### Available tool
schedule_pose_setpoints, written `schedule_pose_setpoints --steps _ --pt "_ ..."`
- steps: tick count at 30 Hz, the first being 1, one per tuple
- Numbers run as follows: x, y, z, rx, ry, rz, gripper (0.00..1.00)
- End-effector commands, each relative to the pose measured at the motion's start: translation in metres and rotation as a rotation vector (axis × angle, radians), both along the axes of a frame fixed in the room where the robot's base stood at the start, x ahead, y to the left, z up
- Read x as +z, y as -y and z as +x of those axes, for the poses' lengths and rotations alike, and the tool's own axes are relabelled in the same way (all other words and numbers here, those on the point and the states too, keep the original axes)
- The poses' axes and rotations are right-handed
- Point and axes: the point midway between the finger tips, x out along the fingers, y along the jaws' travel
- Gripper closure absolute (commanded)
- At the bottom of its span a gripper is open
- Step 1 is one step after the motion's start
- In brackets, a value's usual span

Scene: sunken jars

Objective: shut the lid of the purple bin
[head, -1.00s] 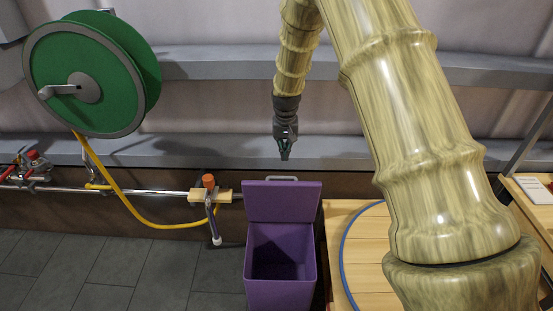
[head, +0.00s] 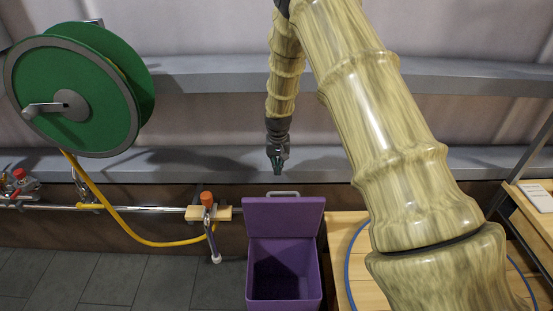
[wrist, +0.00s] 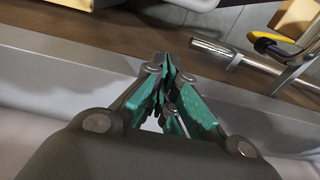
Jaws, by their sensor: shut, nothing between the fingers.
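The purple bin (head: 284,296) stands on the floor at the bottom middle of the head view, with its dark inside showing. Its purple lid (head: 284,217) is open and stands up at the back, with a pale grey handle (head: 283,194) along its top edge. My gripper (head: 277,170), with green fingers, points down in the picture just above the handle, apart from it. The gripper is shut and empty; its closed fingers also show in the wrist view (wrist: 170,85).
A green hose reel (head: 75,95) with a yellow hose is at the left. A grey pipe with a wooden block (head: 222,213) runs left of the bin. A wooden table top (head: 338,245) with a blue ring stands just right of the bin. A grey ledge (head: 200,160) runs behind.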

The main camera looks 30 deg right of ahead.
Motion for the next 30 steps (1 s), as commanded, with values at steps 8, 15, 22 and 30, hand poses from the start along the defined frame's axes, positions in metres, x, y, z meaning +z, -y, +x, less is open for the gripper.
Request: schedule_pose_setpoints --steps 8,15,22,30 --pt "-0.026 -0.005 -0.006 0.002 -0.001 0.0 1.0" --pt "-0.035 -0.015 -0.026 0.004 -0.001 -0.001 1.0" --pt "-0.038 -0.018 -0.031 0.004 0.0 0.0 1.0" --pt "-0.037 -0.018 -0.031 0.004 0.0 0.0 1.0"
